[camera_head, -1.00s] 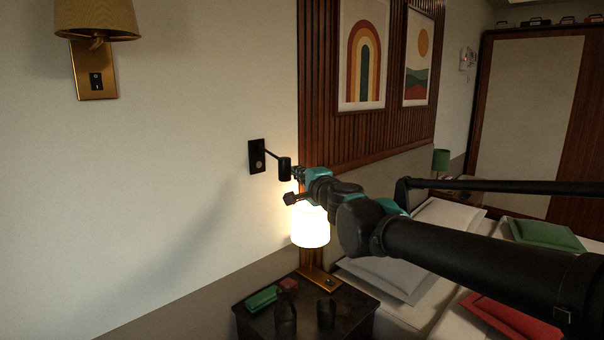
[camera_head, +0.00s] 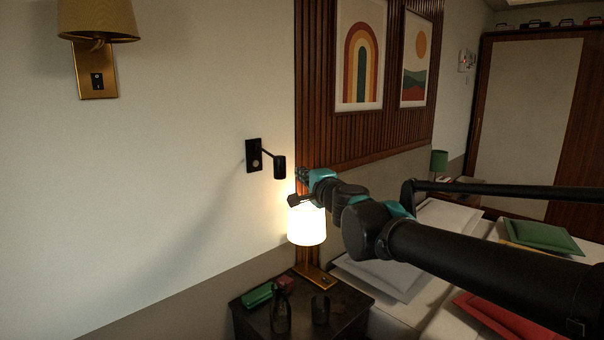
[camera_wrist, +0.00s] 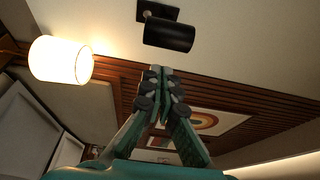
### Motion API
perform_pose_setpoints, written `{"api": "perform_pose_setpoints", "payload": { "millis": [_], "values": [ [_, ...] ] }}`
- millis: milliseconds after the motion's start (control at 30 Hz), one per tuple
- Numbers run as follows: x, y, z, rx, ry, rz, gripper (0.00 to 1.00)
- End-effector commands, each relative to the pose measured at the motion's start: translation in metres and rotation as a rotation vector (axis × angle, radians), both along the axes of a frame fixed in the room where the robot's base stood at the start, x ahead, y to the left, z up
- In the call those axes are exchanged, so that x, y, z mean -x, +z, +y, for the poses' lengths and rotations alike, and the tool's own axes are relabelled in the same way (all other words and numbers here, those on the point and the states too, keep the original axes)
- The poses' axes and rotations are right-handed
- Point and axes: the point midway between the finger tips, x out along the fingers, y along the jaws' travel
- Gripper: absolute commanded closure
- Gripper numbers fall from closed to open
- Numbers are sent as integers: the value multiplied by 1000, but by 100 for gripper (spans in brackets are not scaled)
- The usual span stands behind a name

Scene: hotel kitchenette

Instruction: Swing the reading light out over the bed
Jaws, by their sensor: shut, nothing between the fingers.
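The black reading light (camera_head: 279,166) is on the wall above the nightstand, its short arm running from a black wall plate (camera_head: 253,155) to a small cylindrical head. In the wrist view the lamp head (camera_wrist: 169,34) is just beyond my fingertips, with a gap between them. My gripper (camera_wrist: 160,72) is shut and empty, its fingertips together. In the head view my gripper (camera_head: 300,174) is just right of the lamp head, partly hidden by my wrist. The bed (camera_head: 410,300) is at the lower right, with pillows and cushions.
A lit table lamp (camera_head: 307,225) stands on the dark nightstand (camera_head: 345,300) below my gripper and also shows in the wrist view (camera_wrist: 60,61). A bottle (camera_head: 281,312) and a cup (camera_head: 320,309) stand there too. A slatted wood panel (camera_head: 315,120) is behind. The wall at left is clear below the sconce (camera_head: 97,40).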

Motion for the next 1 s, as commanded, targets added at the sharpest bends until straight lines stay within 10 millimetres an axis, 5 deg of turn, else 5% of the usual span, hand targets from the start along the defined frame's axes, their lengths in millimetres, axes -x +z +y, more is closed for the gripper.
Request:
{"api": "perform_pose_setpoints", "payload": {
  "millis": [300,733,867,1000],
  "values": [
    [47,0,22,0,2,1,100],
    [65,-8,35,67,33,-26,100],
    [67,-41,47,260,136,-69,100],
    [78,-113,51,560,289,-59,100]
  ]
}}
